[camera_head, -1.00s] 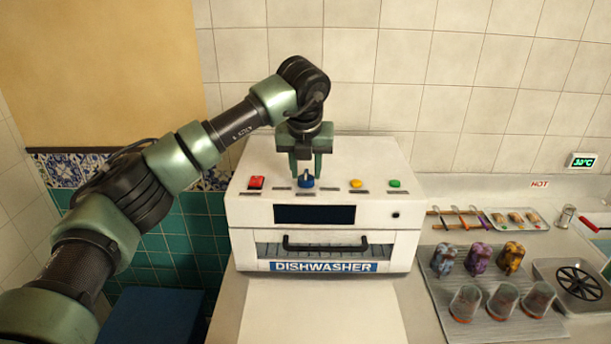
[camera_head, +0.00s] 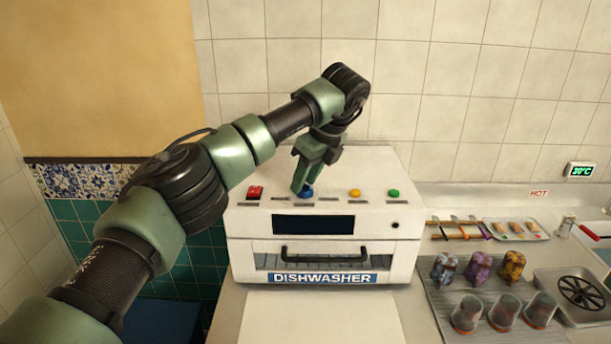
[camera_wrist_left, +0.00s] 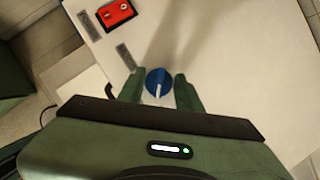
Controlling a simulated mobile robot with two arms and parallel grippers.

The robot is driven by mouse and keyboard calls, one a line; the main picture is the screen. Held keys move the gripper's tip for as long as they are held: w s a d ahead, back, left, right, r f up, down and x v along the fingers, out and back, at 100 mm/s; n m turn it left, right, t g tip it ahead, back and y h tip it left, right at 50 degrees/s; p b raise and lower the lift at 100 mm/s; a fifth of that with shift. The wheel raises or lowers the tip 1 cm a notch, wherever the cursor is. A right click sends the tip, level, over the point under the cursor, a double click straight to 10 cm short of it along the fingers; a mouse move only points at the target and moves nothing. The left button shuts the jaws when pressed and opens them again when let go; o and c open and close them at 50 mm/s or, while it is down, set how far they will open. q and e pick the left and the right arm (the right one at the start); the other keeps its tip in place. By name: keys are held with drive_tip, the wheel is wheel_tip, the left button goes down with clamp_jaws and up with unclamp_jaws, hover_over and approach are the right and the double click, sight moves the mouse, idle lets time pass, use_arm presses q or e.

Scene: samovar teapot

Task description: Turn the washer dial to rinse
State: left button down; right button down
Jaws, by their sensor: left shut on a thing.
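The white dishwasher (camera_head: 375,171) stands on the counter with its door shut. Its blue dial (camera_head: 307,193) is on the top panel, between the red button and the yellow one. My left gripper (camera_head: 301,188) comes down on the dial at a tilt and hides much of it in the head view. In the left wrist view the dial (camera_wrist_left: 157,76) sits between the two green fingers of the left gripper (camera_wrist_left: 159,80), which is shut on it. The dial's white pointer runs toward the gripper body. The small grey label plates are too small to read. My right gripper is not in view.
A red button (camera_head: 254,192), a yellow button (camera_head: 355,193) and a green button (camera_head: 393,193) share the panel. A grey mat (camera_head: 447,312) with several cups and glasses lies to the right. A tiled wall is close behind the dishwasher.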

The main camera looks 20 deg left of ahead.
use_arm(q)
drive_tip(key=shift+n+g+p, duration=0.3)
drive_tip(key=shift+n+p, duration=0.2)
drive_tip(key=shift+n, duration=0.5)
drive_tip(key=c, duration=1)
unclamp_jaws()
drive_tip(key=shift+o, duration=0.2)
drive_tip(key=v, duration=0.7)
drive_tip(key=shift+d+r, duration=0.2)
drive_tip(key=shift+r, duration=0.15)
drive_tip(key=shift+w, duration=0.1)
